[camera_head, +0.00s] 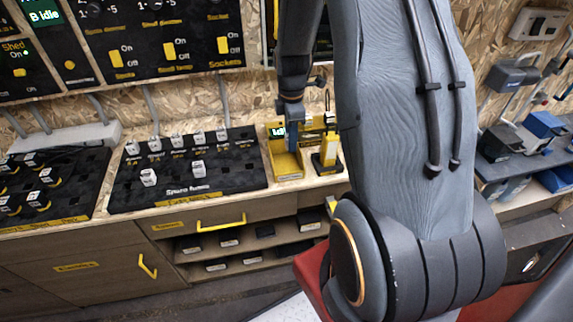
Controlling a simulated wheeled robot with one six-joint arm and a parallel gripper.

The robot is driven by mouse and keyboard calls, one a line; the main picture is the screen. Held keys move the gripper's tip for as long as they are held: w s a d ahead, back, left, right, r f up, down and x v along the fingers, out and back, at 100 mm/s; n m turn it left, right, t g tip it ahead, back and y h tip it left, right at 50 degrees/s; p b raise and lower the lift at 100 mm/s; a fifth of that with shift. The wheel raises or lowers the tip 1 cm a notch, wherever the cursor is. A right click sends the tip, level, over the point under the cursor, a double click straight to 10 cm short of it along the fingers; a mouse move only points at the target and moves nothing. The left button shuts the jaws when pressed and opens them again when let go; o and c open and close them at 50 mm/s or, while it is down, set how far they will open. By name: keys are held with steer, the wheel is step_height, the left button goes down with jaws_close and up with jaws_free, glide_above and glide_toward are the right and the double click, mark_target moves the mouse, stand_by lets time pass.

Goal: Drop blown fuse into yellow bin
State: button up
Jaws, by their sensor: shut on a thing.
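The yellow bin (289,174) stands on the wooden bench, right of the black spare-fuse board. My gripper (293,146) points down from above, with its blue-grey tip over or just inside the bin's opening. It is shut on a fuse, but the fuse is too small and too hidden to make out. I cannot tell whether the fuse is clear of the bin's walls. My arm covers much of the middle and right of the view.
The spare-fuse board (228,183) holds several white fuses. A yellow-and-black device (328,155) stands close to the bin's right. A black tray (62,180) with several plugs is at left. A drawer with a yellow handle (221,223) and open shelves are below the bench.

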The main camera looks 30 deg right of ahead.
steer(key=shift+f+b, duration=0.9)
steer(key=shift+f, duration=0.5)
steer(key=o, duration=1.1)
steer(key=shift+r, duration=0.1)
steer(key=shift+r+b, duration=0.55)
steer(key=shift+r, duration=3.3)
